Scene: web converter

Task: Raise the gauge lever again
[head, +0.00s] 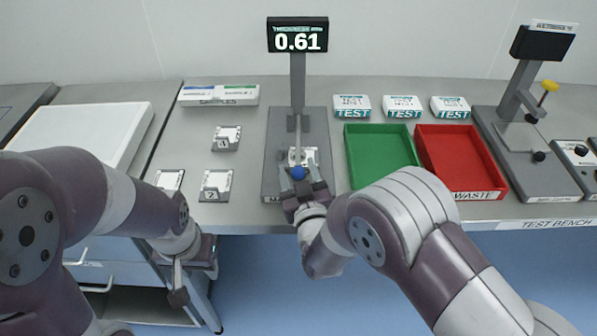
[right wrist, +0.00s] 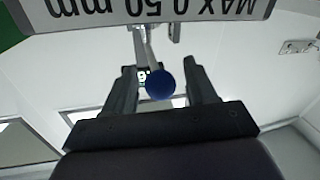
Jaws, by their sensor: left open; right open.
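The gauge (head: 297,90) stands at the middle of the bench, and its display (head: 298,41) reads 0.61. Its lever ends in a blue ball knob (head: 298,173), pointing toward me. In the right wrist view the blue knob (right wrist: 160,84) lies between the two fingers of my right gripper (right wrist: 160,70), with a gap visible on each side. My right gripper (head: 305,188) is open at the gauge's front edge. My left gripper (head: 195,275) is open and empty, low in front of the bench at the left. A small pale piece (head: 301,157) sits on the gauge base, partly hidden.
Several small numbered plates, one (head: 226,138) behind the others, lie left of the gauge. A green tray (head: 382,155) and a red waste tray (head: 462,162) stand right of it. TEST boxes (head: 403,106) line the back. Another device (head: 530,130) stands far right.

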